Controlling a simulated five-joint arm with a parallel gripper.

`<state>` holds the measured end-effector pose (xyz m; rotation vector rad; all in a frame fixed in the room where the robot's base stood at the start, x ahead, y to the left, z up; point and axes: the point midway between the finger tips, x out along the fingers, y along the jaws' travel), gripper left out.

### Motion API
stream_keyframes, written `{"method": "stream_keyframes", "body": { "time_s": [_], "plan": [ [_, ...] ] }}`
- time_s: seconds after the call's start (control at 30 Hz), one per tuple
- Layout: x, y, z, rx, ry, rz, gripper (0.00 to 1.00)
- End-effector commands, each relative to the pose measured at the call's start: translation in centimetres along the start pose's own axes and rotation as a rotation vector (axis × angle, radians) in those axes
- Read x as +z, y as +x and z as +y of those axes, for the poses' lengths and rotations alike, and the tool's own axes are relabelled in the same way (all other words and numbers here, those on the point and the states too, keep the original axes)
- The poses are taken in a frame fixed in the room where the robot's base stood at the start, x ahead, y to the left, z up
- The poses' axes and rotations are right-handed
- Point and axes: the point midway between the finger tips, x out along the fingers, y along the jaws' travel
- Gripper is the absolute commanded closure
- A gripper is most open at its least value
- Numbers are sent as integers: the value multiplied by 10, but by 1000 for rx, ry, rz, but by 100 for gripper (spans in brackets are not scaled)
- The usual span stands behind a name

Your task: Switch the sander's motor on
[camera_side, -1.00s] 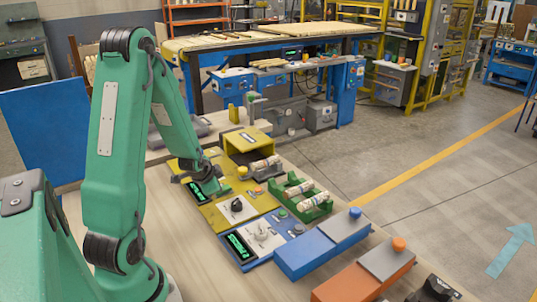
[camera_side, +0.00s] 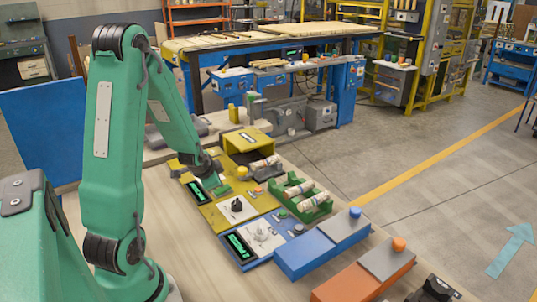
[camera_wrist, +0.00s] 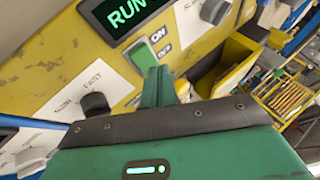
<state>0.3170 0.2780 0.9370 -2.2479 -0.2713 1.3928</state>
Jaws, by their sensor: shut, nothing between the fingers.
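The yellow sander panel (camera_side: 216,219) lies on the bench, with a dark display (camera_side: 195,193) partly beside my gripper (camera_side: 214,183). In the wrist view the display (camera_wrist: 125,12) reads RUN in green letters. A green switch (camera_wrist: 140,55) sits below it, beside a small label that reads ON. My gripper (camera_wrist: 158,83) is shut and empty, its green fingertips right at the lower end of the switch. I cannot tell whether they touch it. A black knob (camera_wrist: 96,104) is to the left, and it also shows in the side view (camera_side: 237,205).
A blue panel (camera_side: 262,242) with its own display and knob lies in front of the yellow one. A green rack (camera_side: 305,198) holding turned wood pieces stands to the right. Blue (camera_side: 310,255) and orange (camera_side: 350,285) boxes are in front. A yellow hood (camera_side: 247,142) stands behind.

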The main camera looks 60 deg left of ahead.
Motion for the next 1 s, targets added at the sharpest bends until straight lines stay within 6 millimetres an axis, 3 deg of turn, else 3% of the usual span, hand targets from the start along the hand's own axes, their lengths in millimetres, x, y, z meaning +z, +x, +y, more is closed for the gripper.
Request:
{"method": "stream_keyframes", "body": {
  "time_s": [0.47, 1.0],
  "plan": [
    [-2, -2, -2, -2, 0, 2, 100],
    [-21, -28, -20, 1, 0, 7, 100]
  ]
}}
